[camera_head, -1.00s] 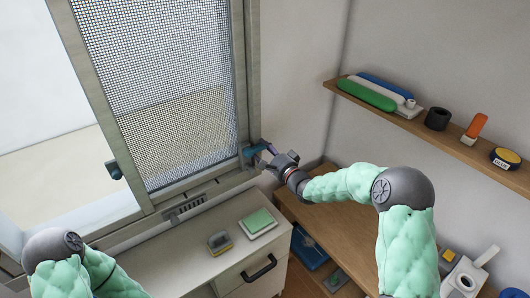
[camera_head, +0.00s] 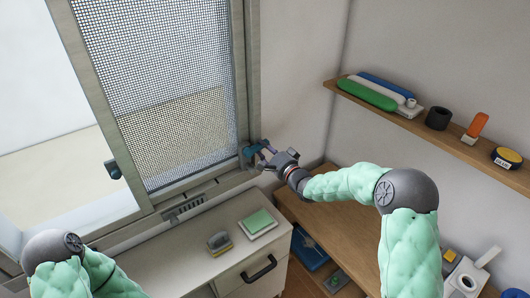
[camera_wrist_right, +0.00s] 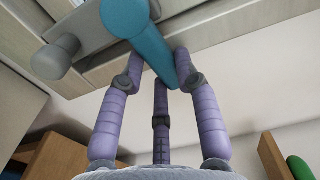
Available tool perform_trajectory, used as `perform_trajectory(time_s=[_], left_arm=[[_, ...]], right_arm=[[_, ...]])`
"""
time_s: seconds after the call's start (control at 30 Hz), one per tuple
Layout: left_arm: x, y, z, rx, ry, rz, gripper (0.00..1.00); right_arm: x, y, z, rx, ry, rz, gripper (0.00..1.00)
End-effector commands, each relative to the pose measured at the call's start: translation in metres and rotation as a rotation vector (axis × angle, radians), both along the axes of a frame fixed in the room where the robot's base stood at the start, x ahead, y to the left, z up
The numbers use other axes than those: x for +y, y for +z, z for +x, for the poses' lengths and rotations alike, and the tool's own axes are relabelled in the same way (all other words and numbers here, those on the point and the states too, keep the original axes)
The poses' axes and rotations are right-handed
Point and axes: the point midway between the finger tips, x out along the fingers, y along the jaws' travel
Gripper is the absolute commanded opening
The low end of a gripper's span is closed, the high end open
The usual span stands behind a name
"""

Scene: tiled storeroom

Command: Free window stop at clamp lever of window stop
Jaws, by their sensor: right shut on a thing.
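The window stop (camera_wrist_right: 88,22) is a grey fitting on the window frame, seen close up in the right wrist view. Its teal clamp lever (camera_wrist_right: 142,38) hangs down between my purple fingers. In the head view the lever (camera_head: 250,150) shows small and blue at the lower right corner of the screened sash. My right gripper (camera_head: 264,155) is at the lever, shut on it; its fingers (camera_wrist_right: 160,62) also show around the lever's end in the wrist view. My left arm shows at the lower left, but its gripper is out of view.
A white cabinet (camera_head: 190,262) below the window holds a sponge-like block (camera_head: 219,242) and a green pad (camera_head: 259,221). A wall shelf (camera_head: 400,122) with several items is at the right.

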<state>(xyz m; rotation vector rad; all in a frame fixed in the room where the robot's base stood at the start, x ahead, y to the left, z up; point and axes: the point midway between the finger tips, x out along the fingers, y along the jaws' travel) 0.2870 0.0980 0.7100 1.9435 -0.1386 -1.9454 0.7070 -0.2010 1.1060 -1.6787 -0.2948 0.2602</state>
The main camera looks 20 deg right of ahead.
Motion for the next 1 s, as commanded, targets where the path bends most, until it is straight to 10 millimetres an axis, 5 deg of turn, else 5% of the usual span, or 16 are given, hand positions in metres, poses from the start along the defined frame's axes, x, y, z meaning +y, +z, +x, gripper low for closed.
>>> perform_trajectory(time_s=[1.0], left_arm=[[0.000, -0.053, 0.000, 0.000, 0.000, 0.000, 0.40]], right_arm=[[0.019, 0.039, -0.007, -0.285, 0.001, -0.787, 0.00]])
